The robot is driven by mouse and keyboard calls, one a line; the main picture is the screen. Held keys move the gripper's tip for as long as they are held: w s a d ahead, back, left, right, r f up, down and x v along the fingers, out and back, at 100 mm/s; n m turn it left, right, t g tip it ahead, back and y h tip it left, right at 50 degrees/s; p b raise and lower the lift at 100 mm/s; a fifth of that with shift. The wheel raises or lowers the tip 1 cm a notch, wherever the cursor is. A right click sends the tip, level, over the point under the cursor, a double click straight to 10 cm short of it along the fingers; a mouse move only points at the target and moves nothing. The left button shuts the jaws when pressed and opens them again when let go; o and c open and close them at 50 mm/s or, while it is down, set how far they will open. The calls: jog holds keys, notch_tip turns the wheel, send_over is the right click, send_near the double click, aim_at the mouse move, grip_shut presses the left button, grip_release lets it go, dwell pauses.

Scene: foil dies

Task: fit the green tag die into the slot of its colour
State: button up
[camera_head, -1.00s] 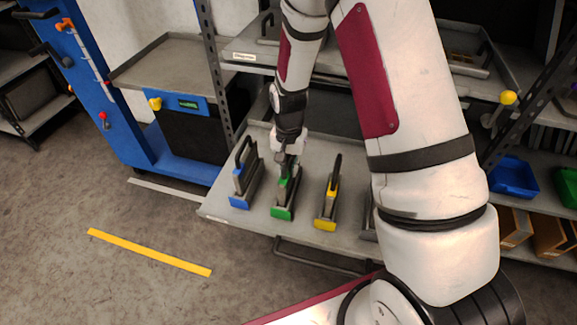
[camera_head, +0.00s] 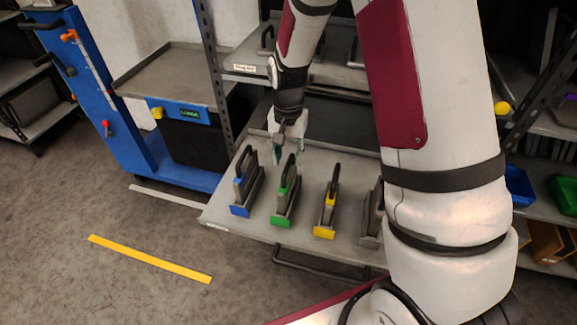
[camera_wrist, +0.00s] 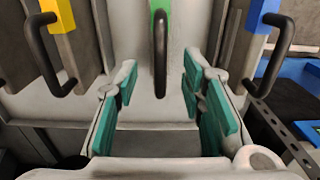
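The green tag die (camera_head: 283,192) stands upright on the pull-out shelf, in the holder with the green front plate (camera_head: 280,221). How deep it sits is hard to tell. Its dark loop handle is free and fully visible. My gripper (camera_head: 287,156) is open and empty just behind and above the die. In the wrist view, the teal pads of my gripper (camera_wrist: 157,88) are spread wide, with the handle of the green die (camera_wrist: 160,58) ahead in the gap between them, apparently untouched.
A blue-tagged die (camera_head: 239,184) stands to the left, behind a blue plate. A yellow-tagged die (camera_head: 329,200) stands to the right, behind a yellow plate. A grey holder (camera_head: 371,225) is partly hidden by my arm. An upper shelf (camera_head: 300,74) lies behind.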

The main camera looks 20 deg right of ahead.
jog(key=shift+s+r, duration=0.15)
jog(key=shift+r, duration=1.9)
jog(key=s+r+n+t, duration=0.1)
jog(key=s+r+n, duration=0.3)
jog(key=s+r, duration=1.2)
jog(key=s+r+n, duration=0.3)
jog(key=s+r, duration=0.1)
jog(key=s, duration=1.2)
jog(key=shift+r+t, duration=0.15)
jog(key=shift+t, duration=0.15)
notch_tip(320, 180, up, 14)
jog(key=t+p, duration=0.2)
jog(key=p, duration=1.1)
jog(key=shift+d+t, duration=0.15)
jog(key=shift+t, duration=0.15)
